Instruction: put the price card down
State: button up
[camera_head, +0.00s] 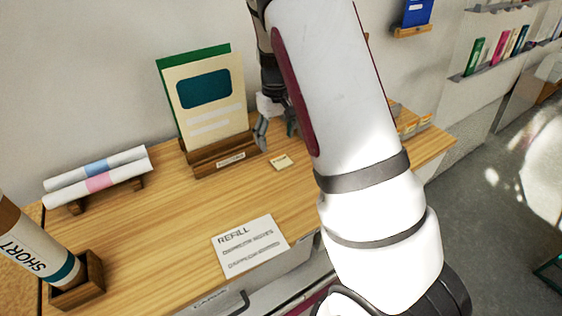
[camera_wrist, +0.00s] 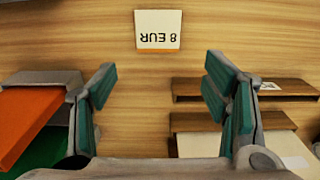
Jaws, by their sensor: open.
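The price card (camera_head: 281,161) is a small cream card lying flat on the wooden table, just right of the wooden stand. In the wrist view the price card (camera_wrist: 158,22) reads "8 EUR" upside down and has an orange edge strip. My gripper (camera_wrist: 163,75) is open, with teal finger pads wide apart and bare wood between them. The card lies apart from the fingers, beyond their tips in the wrist view. In the head view my gripper (camera_head: 277,130) hangs above the table behind the card, partly hidden by my arm.
A wooden stand (camera_head: 205,168) holds upright boards (camera_head: 212,108) close left of my gripper. Rolled papers (camera_head: 97,177), a "SHORT" tube (camera_head: 38,248) and a "REFILL" sheet (camera_head: 250,245) are farther left and in front. An orange item (camera_wrist: 30,120) is close by one finger. The table middle is clear.

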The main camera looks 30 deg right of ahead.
aim_at(277, 157)
jog(key=shift+d+f+p, duration=0.1)
jog(key=shift+f+p, duration=0.35)
jog(key=shift+f, duration=2.5)
jog(key=shift+f, duration=0.25)
jog(key=shift+c, duration=0.5)
jog(key=shift+s, duration=0.1)
jog(key=c, duration=0.7)
jog(key=shift+c, duration=0.5)
notch_tip(277, 157, up, 4)
jog(key=shift+f+b, duration=0.2)
jog(key=shift+b, duration=0.15)
jog(key=s, duration=0.5)
jog(key=s+r, duration=0.1)
jog(key=s, duration=0.4)
jog(key=s+r, duration=0.1)
jog(key=s, duration=0.4)
jog(key=shift+s+a, duration=0.4)
